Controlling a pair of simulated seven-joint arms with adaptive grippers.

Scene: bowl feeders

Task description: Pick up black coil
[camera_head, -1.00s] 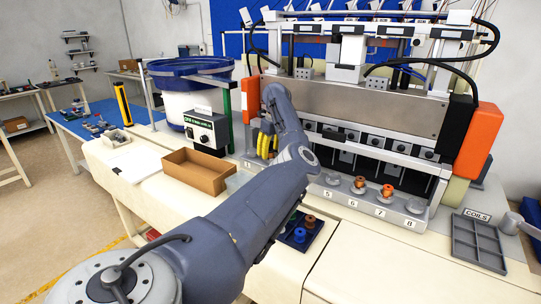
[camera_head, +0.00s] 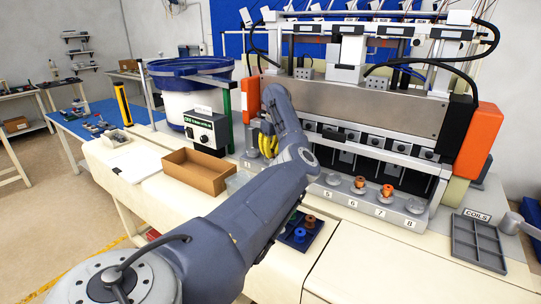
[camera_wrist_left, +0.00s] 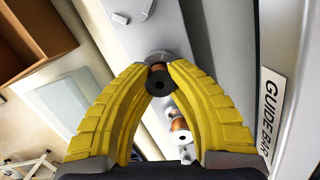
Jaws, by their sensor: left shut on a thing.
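The black coil (camera_wrist_left: 158,84), dark with a copper-brown winding, is between the yellow fingertips of my left gripper (camera_wrist_left: 158,65) in the left wrist view. The fingers are shut on it from both sides. In the head view my left gripper (camera_head: 268,145) is low at the left end of the machine front, and the coil is hidden there by the fingers and arm. The wrist view does not clearly show whether the coil still touches the peg or rail. My right gripper is not in view.
A copper and white coil (camera_wrist_left: 180,128) is close by in the wrist view. The machine front rail (camera_head: 340,200) carries orange coils (camera_head: 387,190) further right. An open brown box (camera_head: 196,171), a blue coil tray (camera_head: 300,232) and a grey divided COILS tray (camera_head: 478,243) stand on the table.

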